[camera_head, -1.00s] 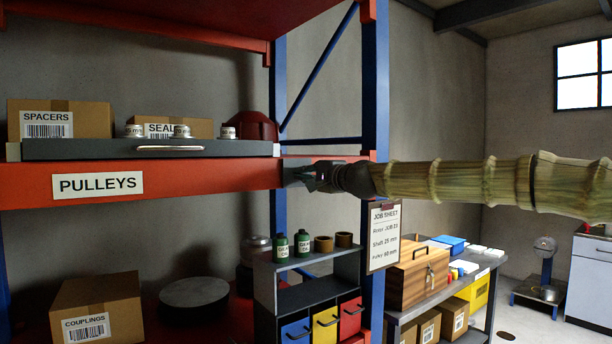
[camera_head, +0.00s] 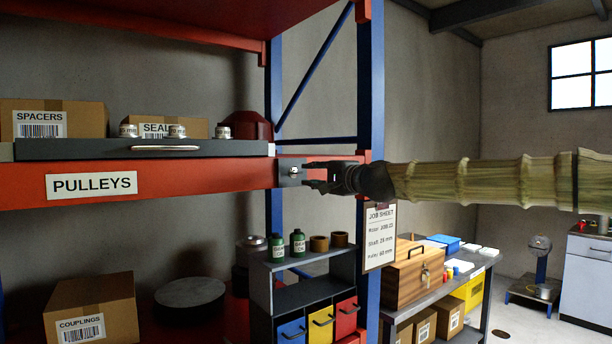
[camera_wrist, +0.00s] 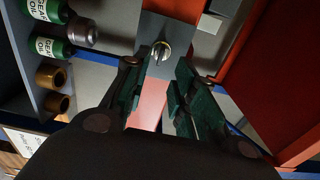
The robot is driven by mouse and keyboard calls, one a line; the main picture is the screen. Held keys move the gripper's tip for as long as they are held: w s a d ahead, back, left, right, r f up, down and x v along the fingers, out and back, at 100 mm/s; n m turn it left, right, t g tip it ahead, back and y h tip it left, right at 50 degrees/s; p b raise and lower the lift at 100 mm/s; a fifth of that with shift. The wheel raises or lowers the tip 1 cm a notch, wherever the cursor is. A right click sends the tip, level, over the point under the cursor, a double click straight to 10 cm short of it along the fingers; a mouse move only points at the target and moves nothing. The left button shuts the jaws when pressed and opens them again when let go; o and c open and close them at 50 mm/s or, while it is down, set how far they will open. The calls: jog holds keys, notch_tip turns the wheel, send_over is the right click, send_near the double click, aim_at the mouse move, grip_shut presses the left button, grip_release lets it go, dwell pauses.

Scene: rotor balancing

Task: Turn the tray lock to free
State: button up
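The tray lock is a small grey plate (camera_head: 287,178) with a metal knob (camera_head: 293,171) on the red shelf beam, at the right end of the tray. In the wrist view the knob (camera_wrist: 160,51) sits on the plate (camera_wrist: 173,31), and its bar stands roughly upright in that picture. The dark tray (camera_head: 80,149) with a light handle lies on the shelf, left of and above the lock. My gripper (camera_head: 311,174) is open and empty just right of the lock, apart from it. In the wrist view its fingers (camera_wrist: 169,78) are spread, with the knob beyond them.
Several metal pulleys (camera_head: 177,131) stand on the tray. A blue rack post (camera_head: 371,110) is behind my gripper. Below are a small grey shelf (camera_head: 310,261) with green oil bottles (camera_head: 297,243) and a job sheet (camera_head: 380,236). A wooden box (camera_head: 411,275) stands on the bench.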

jog(key=v, duration=0.6)
jog(key=shift+d, duration=0.1)
